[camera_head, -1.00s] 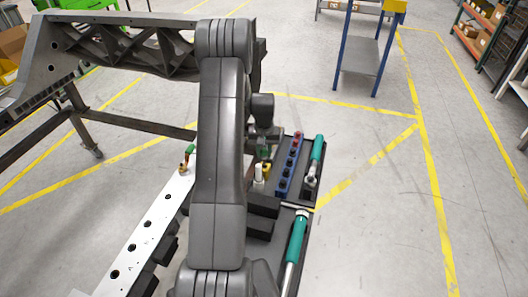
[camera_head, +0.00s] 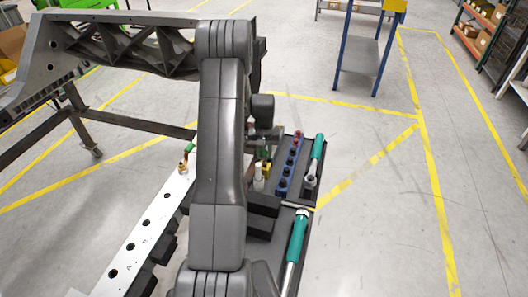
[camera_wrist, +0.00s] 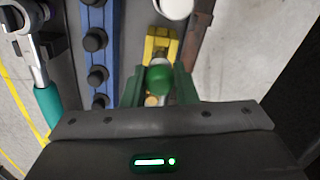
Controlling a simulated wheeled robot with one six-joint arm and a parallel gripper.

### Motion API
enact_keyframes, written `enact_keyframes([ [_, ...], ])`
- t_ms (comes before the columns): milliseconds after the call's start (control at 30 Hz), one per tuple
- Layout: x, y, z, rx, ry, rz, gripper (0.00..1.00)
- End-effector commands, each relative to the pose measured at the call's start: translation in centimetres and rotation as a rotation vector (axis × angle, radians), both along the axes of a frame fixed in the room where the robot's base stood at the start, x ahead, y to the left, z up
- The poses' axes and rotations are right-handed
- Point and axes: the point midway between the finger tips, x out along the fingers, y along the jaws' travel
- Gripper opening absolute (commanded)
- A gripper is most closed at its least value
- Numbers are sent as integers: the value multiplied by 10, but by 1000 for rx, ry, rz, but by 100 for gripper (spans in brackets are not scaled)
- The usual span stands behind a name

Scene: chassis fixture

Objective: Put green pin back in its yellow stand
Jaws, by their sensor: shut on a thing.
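The green pin (camera_wrist: 159,79) shows its round green head between the green fingers of my gripper (camera_wrist: 158,88) in the wrist view. The gripper is shut on it. The yellow stand (camera_wrist: 161,43) is just beyond the pin in that view, close to it or under it. The pin hides part of the stand, so I cannot tell whether the pin's lower end is in it. In the head view the yellow stand (camera_head: 267,169) shows beside my arm, with the gripper above it. My arm hides much of this spot.
A white cylinder (camera_wrist: 175,7) stands close to the yellow stand. A blue rail of dark sockets (camera_wrist: 95,50) and a teal-handled ratchet (camera_wrist: 46,98) lie alongside. A second teal-handled tool (camera_head: 298,237) lies nearer. A white perforated plate (camera_head: 147,225) is at left, with a brass-and-green pin (camera_head: 187,158).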

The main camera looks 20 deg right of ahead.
Motion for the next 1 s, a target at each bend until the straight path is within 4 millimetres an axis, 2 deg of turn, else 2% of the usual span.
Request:
enact_keyframes([
  [500,0,0,-16,0,0,0,0],
  [1000,0,0,-18,0,-1,0,0],
])
